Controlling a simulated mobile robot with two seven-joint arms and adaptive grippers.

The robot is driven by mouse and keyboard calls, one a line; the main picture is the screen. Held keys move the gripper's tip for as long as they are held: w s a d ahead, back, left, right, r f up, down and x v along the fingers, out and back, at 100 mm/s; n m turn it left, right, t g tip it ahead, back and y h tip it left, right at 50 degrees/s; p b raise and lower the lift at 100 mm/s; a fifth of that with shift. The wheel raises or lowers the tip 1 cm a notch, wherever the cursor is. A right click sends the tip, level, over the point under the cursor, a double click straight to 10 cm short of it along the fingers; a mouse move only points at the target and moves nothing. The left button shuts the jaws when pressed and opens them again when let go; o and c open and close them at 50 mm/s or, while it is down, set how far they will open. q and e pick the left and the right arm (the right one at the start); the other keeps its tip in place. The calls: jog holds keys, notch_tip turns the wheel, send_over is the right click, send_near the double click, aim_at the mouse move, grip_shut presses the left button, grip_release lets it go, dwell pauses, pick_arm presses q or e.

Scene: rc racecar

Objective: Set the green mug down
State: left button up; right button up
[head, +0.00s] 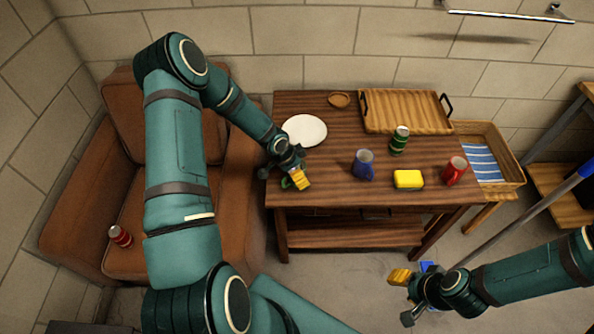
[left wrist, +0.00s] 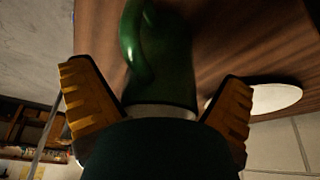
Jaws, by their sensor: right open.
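The green mug shows in the left wrist view (left wrist: 165,70) between the two yellow fingers of my left gripper (left wrist: 157,85), with its handle toward the upper left. Brown tabletop shows between the mug and the right-hand finger, and the fingers are spread. In the head view my left gripper (head: 298,179) is at the left front edge of the wooden table (head: 330,165), and it mostly hides the mug (head: 287,183). I cannot tell whether the mug's whole base rests on the table. My right gripper (head: 408,290) is open and empty, in front of the table.
A white plate (head: 304,130) lies behind my left gripper. A blue mug (head: 364,164), green can (head: 399,140), yellow sponge (head: 408,179) and red mug (head: 455,170) stand to the right. A wooden tray (head: 405,110) is at the back. A brown armchair (head: 112,200) is at left.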

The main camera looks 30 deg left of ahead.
pick_arm(q)
jog(key=shift+s+a+r, duration=0.1)
jog(key=shift+a+r, duration=0.05)
jog(key=shift+r, duration=0.35)
jog(key=p+v, duration=0.4)
jog(key=v, duration=0.7)
jog(key=s+d+f+n+g+h, duration=0.1)
jog(key=s+d+n, duration=0.15)
jog(key=d, duration=0.65)
jog(key=s+d+f+n+h, duration=0.1)
jog(key=s+d+f+h, duration=0.15)
jog(key=d, duration=0.55)
jog(key=s+d+f+n+y, duration=0.1)
jog(key=s+d+n, duration=0.4)
jog(key=s, duration=0.5)
jog(key=shift+d+f+g+y, duration=0.2)
jog(key=shift+d+g+y, duration=0.25)
jog(key=shift+d, duration=0.6)
